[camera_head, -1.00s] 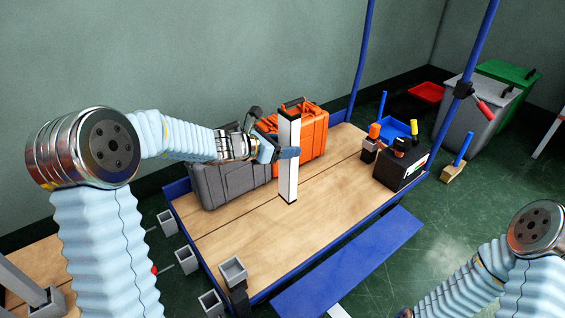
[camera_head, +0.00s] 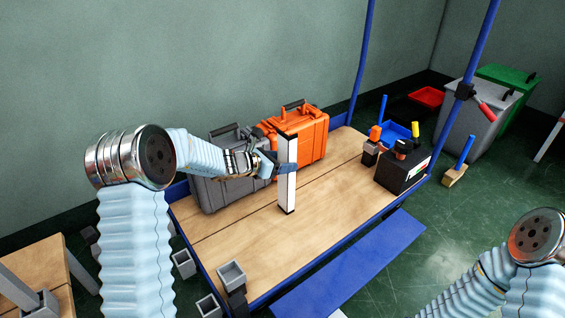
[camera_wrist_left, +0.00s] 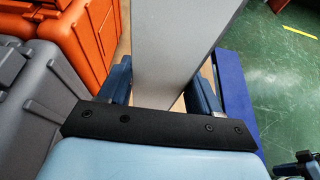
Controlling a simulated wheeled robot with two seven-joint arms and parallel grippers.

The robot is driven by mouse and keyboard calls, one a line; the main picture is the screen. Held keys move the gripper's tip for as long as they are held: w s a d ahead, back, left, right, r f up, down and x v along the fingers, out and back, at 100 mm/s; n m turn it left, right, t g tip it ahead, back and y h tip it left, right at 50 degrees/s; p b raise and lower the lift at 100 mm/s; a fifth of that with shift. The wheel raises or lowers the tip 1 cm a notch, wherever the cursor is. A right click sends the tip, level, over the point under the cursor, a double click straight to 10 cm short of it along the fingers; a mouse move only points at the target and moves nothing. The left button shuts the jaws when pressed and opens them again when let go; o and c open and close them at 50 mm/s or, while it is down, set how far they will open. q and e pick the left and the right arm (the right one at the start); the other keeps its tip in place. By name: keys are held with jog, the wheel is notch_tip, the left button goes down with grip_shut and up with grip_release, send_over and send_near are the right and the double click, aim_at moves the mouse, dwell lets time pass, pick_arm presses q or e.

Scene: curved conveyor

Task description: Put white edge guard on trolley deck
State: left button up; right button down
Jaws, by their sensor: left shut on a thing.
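The white edge guard (camera_head: 287,188) is a tall white bar with dark edging at its top, held upright over the wooden trolley deck (camera_head: 331,189). My left gripper (camera_head: 285,168) is shut on it at about mid-height. In the left wrist view the guard (camera_wrist_left: 168,60) stands between the two blue fingers (camera_wrist_left: 162,88). The guard's lower end looks at or just above the deck boards; I cannot tell whether it touches. My right arm shows at the lower right of the head view, but its gripper is out of the picture.
A grey case (camera_head: 226,185) and an orange case (camera_head: 301,136) stand along the deck's far side. A black battery-like box (camera_head: 402,169) sits at the right end. The deck's middle and front are clear. A blue pole (camera_head: 467,85) rises at the right corner.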

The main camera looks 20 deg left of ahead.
pick_arm(q)
jog(key=o, duration=1.5)
jog(key=shift+c, duration=0.2)
jog(key=shift+r, duration=0.2)
jog(key=p+v, duration=0.2)
jog(key=v, duration=1)
